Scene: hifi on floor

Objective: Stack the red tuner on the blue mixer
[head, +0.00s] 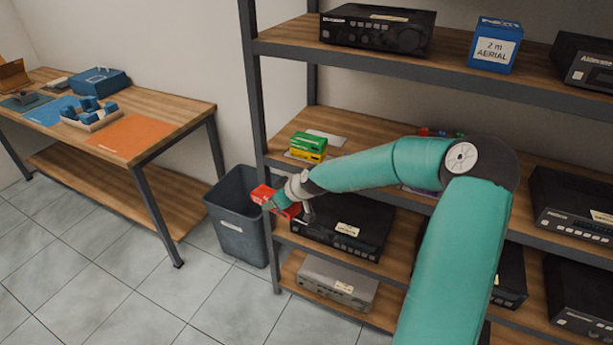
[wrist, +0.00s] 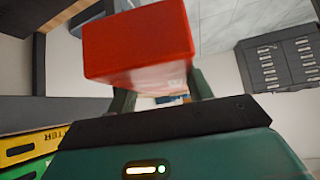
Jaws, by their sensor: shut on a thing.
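My gripper (head: 284,202) is shut on a red block, the red tuner (head: 263,194), and holds it in the air in front of the shelf unit, above the grey bin. In the wrist view the red tuner (wrist: 138,45) fills the upper middle, between the fingers (wrist: 160,88). No blue mixer can be named for certain. A small blue thing (head: 459,134) shows on the middle shelf behind my arm, mostly hidden. Other blue things are a box (head: 98,81) on the left table and blue pieces (head: 91,108) in a tray there.
A green block (head: 308,140) on a yellow block (head: 305,154) sits at the middle shelf's left end. A blue aerial box (head: 494,50) stands on the top shelf. Black units (head: 341,228) fill lower shelves. The bin (head: 240,235) stands between table and shelves. An orange mat (head: 131,136) is bare.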

